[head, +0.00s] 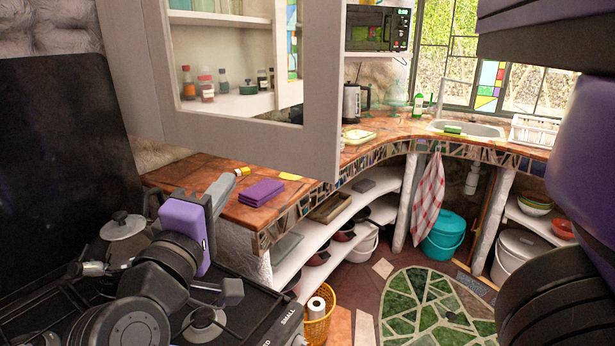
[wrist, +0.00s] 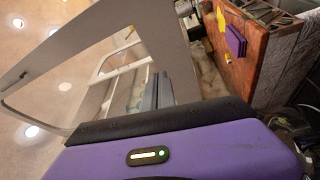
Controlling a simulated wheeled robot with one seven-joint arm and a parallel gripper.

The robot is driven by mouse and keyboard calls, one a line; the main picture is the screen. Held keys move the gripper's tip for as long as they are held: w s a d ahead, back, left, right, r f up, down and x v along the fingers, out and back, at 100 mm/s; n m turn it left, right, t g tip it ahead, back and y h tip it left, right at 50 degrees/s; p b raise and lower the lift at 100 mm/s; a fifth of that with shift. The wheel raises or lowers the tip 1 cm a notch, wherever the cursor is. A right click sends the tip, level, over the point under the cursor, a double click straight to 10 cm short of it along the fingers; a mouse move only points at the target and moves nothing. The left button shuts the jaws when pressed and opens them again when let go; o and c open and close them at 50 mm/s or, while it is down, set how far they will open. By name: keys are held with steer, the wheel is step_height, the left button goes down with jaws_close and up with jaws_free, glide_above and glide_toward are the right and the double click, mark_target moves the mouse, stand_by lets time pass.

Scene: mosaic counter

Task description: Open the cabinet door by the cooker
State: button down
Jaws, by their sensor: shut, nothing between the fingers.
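The cabinet door (head: 240,147) has a pale frame around a clear pane. In the head view it stands swung out from the cabinet, over the left end of the counter, and bottles on the shelves show through it. The door also slants across the wrist view (wrist: 150,22). My gripper (head: 228,181) is shut and empty. It points up and right from above the cooker (head: 255,318), below the door's lower edge. In the wrist view its grey fingers (wrist: 156,92) lie in front of the door and shelves. I cannot tell whether they touch the door.
A pot (head: 123,226) stands on the cooker near my arm. The counter (head: 240,212) holds a purple folded cloth (head: 262,192) and a yellow item (head: 290,176). Open shelves (head: 325,262) curve below it. A microwave (head: 376,28) sits to the right of the cabinet.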

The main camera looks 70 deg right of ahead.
steer(key=s+f+m+g+y, duration=0.2)
steer(key=s+g, duration=0.3)
steer(key=s, duration=0.1)
glide_toward(316, 170)
steer(key=shift+g, duration=0.4)
steer(key=x, duration=0.7)
steer(key=shift+w, duration=0.3)
